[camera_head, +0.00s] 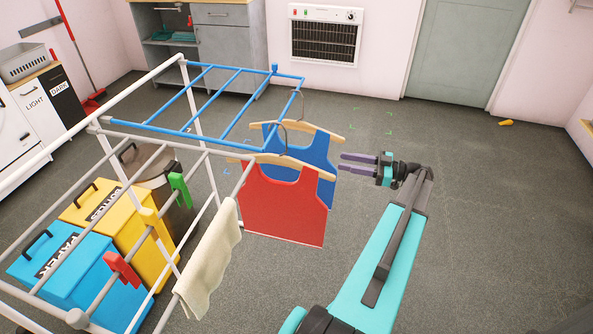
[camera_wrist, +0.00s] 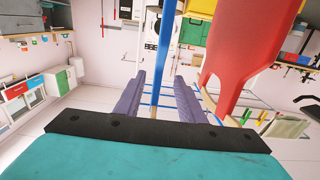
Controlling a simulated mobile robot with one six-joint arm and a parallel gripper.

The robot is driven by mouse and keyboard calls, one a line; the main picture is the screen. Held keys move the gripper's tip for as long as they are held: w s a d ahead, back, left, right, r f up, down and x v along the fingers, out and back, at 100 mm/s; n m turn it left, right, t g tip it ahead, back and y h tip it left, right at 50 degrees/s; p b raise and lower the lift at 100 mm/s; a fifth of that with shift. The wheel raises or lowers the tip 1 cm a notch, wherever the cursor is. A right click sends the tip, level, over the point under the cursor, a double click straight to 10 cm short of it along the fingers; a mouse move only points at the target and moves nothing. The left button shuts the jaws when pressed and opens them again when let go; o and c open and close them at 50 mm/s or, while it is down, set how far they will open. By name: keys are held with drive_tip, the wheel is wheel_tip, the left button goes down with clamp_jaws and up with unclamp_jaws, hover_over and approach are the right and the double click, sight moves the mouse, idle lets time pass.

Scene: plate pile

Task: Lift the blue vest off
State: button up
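The blue vest (camera_head: 315,150) hangs on a wooden hanger from the blue drying rack (camera_head: 215,85) in the head view, partly hidden behind the red vest (camera_head: 285,205). In the wrist view the blue vest (camera_wrist: 166,40) shows as a narrow edge-on strip, with the red vest (camera_wrist: 240,45) close to its right. My gripper (camera_head: 341,161) is open and empty, its fingers pointing left at the blue vest's right side. In the wrist view the blue strip lines up with the gap between the fingers (camera_wrist: 160,82). Whether they touch the vest I cannot tell.
A cream towel (camera_head: 208,260), a green peg (camera_head: 180,190) and a red peg (camera_head: 122,270) are on the rack's near part. Blue and yellow bins (camera_head: 130,235) stand below it. The floor right of my arm is mostly free, with a small yellow object (camera_head: 506,123) far off.

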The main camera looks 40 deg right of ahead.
sight(314, 160)
drive_tip(key=x, duration=0.6)
drive_tip(key=shift+s, duration=0.1)
drive_tip(key=shift+w+a, duration=0.25)
drive_tip(key=shift+w, duration=0.2)
drive_tip(key=shift+p+x, duration=0.55)
drive_tip(key=shift+x, duration=2.1)
drive_tip(key=shift+d+f, duration=0.1)
drive_tip(key=shift+f, duration=0.05)
clamp_jaws()
